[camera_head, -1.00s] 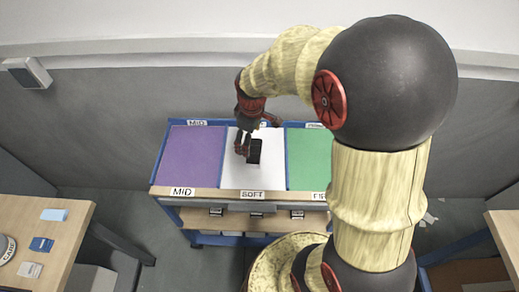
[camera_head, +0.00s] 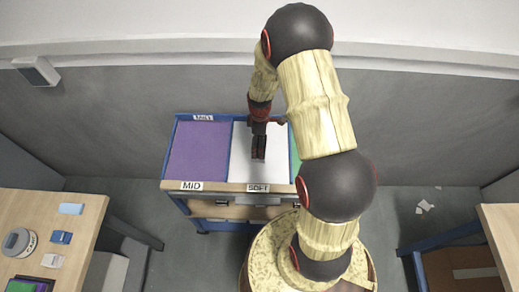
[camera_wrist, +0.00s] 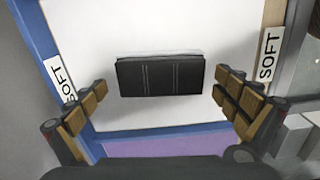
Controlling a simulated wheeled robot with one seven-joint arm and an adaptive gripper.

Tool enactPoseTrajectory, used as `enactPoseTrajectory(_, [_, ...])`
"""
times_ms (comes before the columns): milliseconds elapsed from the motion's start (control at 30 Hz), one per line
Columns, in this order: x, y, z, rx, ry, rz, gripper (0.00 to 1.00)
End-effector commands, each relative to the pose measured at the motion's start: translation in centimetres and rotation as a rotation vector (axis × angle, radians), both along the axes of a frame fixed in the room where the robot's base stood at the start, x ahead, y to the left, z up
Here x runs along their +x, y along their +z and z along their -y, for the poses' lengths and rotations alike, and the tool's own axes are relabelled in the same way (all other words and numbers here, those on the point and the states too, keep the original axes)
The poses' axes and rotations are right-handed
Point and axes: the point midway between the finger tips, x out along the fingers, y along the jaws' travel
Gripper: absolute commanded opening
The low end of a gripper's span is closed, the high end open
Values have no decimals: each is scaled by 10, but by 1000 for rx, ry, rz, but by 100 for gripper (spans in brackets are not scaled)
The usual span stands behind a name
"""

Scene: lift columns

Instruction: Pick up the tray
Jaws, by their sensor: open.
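A black rectangular block-like object with thin pale lines (camera_wrist: 160,77) lies on the white SOFT panel (camera_wrist: 85,30) of the cart. It is the only thing in my gripper's reach that could be the tray; I cannot tell for sure. In the wrist view my gripper (camera_wrist: 160,92) is open, with one finger beyond each short end of the object and a gap on both sides. I cannot tell the height of the fingertips above the panel. In the head view my gripper (camera_head: 260,130) is over the white panel, and the dark object (camera_head: 258,150) shows just below it.
A purple MID panel (camera_head: 198,150) lies left of the white one; a green panel (camera_head: 294,150) is mostly hidden by my arm. A wooden table (camera_head: 85,215) at left holds small blue items and a round tin (camera_head: 18,242). Another table (camera_head: 500,235) stands at right.

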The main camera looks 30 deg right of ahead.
Motion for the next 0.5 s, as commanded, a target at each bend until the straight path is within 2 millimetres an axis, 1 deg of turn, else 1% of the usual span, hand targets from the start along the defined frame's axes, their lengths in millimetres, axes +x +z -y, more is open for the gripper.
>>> enactPoseTrajectory(33, [-1, -9, -2, 1, 0, -4, 100])
enactPoseTrajectory(100, [-1, -20, -2, 1, 0, -3, 100])
enactPoseTrajectory(200, [0, -30, -1, 0, 0, -1, 100])
enactPoseTrajectory(433, [0, -32, -1, -1, 0, 1, 100])
enactPoseTrajectory(500, [0, -32, -1, 0, 0, 0, 97])
